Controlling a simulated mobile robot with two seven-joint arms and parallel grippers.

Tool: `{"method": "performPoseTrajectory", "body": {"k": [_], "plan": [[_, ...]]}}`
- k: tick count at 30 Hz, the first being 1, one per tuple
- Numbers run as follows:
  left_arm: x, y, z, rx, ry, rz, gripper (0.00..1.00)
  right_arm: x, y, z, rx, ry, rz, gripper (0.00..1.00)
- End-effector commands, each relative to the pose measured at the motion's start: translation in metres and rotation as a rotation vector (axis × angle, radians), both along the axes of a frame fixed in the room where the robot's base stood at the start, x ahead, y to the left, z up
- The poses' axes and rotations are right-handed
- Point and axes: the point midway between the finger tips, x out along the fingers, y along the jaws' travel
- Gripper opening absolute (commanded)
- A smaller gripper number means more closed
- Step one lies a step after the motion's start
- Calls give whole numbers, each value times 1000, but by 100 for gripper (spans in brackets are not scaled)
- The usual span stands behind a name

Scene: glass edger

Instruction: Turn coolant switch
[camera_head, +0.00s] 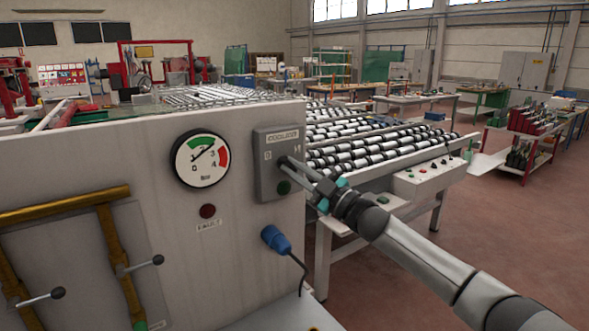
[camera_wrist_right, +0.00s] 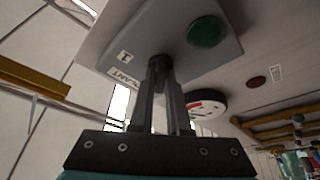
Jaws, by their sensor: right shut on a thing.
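The grey coolant switch box (camera_head: 265,180) is on the front panel, with a "COOLANT" label, position marks and a dark green round button (camera_head: 284,187). My right gripper (camera_head: 284,161) reaches it from the right, and its fingertips are at the dark switch knob. In the right wrist view the fingers (camera_wrist_right: 159,66) are shut on the switch knob (camera_wrist_right: 157,60), which they mostly hide. The box face (camera_wrist_right: 130,35) and green button (camera_wrist_right: 206,31) show there too. The knob's exact angle cannot be told. My left gripper is not in view.
Left of the box are a pressure gauge (camera_head: 201,158) and a dark red light (camera_head: 208,211). Below is a blue plug (camera_head: 275,239) with a cable. Yellow pipes (camera_head: 66,205) with lever valves are at left. A roller table (camera_head: 370,140) stands behind my right arm.

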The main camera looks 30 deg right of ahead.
Motion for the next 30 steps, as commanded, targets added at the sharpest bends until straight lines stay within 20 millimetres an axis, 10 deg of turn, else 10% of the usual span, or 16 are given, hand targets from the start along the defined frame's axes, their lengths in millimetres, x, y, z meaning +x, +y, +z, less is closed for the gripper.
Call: {"method": "performPoseTrajectory", "body": {"k": [11,12,20,30], "plan": [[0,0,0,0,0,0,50,0,0,-1,-10,-1,-2,0],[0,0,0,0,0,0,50,0,0,0,-10,-1,-2,16],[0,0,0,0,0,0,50,0,0,0,-8,-1,-2,45],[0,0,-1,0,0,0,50,-2,-1,-1,-6,0,-1,45]]}}
